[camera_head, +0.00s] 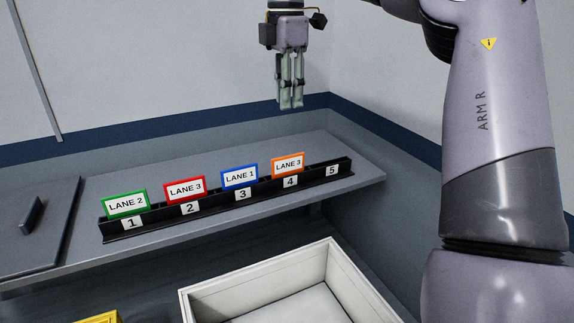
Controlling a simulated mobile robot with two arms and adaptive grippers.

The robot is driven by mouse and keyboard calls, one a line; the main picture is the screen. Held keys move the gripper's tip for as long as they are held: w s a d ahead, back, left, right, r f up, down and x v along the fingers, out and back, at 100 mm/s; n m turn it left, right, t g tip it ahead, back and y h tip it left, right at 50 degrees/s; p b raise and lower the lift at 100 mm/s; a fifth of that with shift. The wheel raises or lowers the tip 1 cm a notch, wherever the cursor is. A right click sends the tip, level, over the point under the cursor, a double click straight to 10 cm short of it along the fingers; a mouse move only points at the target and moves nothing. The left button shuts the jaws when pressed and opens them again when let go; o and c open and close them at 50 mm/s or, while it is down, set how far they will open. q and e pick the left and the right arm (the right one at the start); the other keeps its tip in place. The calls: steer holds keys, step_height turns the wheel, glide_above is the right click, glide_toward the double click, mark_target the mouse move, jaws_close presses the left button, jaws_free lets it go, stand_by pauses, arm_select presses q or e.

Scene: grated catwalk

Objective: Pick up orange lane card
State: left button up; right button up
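The orange lane card (288,165) stands upright in the black rack (112,229) at the slot marked 4, and its white face reads LANE 3. A blue card (239,177) reading LANE 1 is at slot 3. A red card (185,189), also reading LANE 3, is at slot 2, and a green card (125,204) reading LANE 2 is at slot 1. Slot 5 shows no card. My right gripper (291,105) hangs fingers down, above the orange card and apart from it. Its fingers look close together, but I cannot tell whether they are shut. My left gripper is out of view.
The rack stands on a grey shelf (75,258) against the wall. A flat panel with a dark handle (31,216) is at left. A white open bin (335,258) sits below in front, and part of a yellow object (98,319) shows at bottom left.

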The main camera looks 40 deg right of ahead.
steer(key=p, duration=0.2)
glide_above(288, 156)
step_height(288, 156, down, 6)
steer(key=shift+a+r, duration=0.1)
steer(key=shift+r, duration=0.1)
steer(key=f, duration=0.2)
steer(key=f+p, duration=0.1)
steer(key=f, duration=0.1)
steer(key=shift+w+f, duration=0.2)
steer(key=shift+f, duration=0.15)
steer(key=f+p, duration=0.1)
steer(key=f, duration=0.2)
steer(key=f+p, duration=0.1)
steer(key=shift+s+d+f+p, duration=0.15)
steer(key=shift+d+f+p, duration=0.1)
steer(key=shift+p, duration=0.1)
steer(key=shift+f, duration=0.2)
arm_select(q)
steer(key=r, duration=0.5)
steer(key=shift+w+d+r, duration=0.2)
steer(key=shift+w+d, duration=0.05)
arm_select(e)
steer(key=shift+a, duration=0.1)
steer(key=shift+c, duration=0.5)
